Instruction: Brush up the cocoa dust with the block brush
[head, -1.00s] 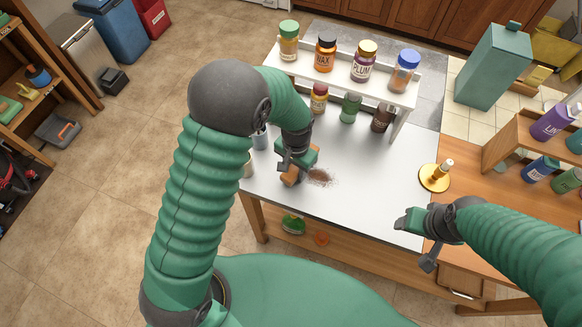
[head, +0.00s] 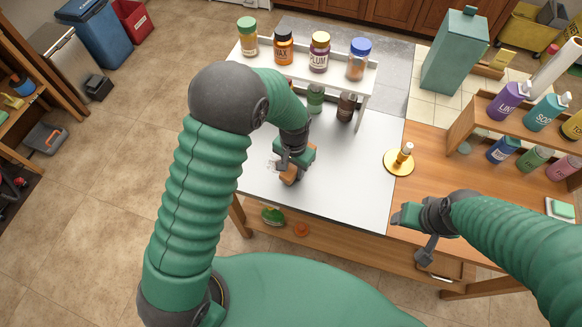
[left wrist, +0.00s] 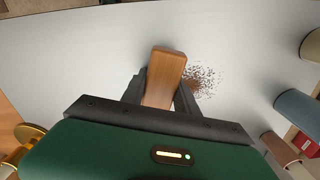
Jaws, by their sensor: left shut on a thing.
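The block brush shows as a wooden block (left wrist: 165,76) in the left wrist view and as a small brown block (head: 289,177) in the head view. My left gripper (head: 290,168) is shut on it, with a finger on either side, low over the white tabletop. The brush's underside is hidden. The cocoa dust (left wrist: 203,79) is a loose brown patch of specks just right of the brush in the left wrist view. In the head view the arm and gripper mostly hide it. My right gripper (head: 405,218) is above the table's front right; its fingers are unclear.
A white riser (head: 365,85) with several jars stands at the table's back, with more jars beneath. A gold holder (head: 399,160) stands right of centre. A wooden rack (head: 480,115) of bottles and a green canister (head: 455,55) are farther right. The white tabletop (head: 350,180) is clear front right.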

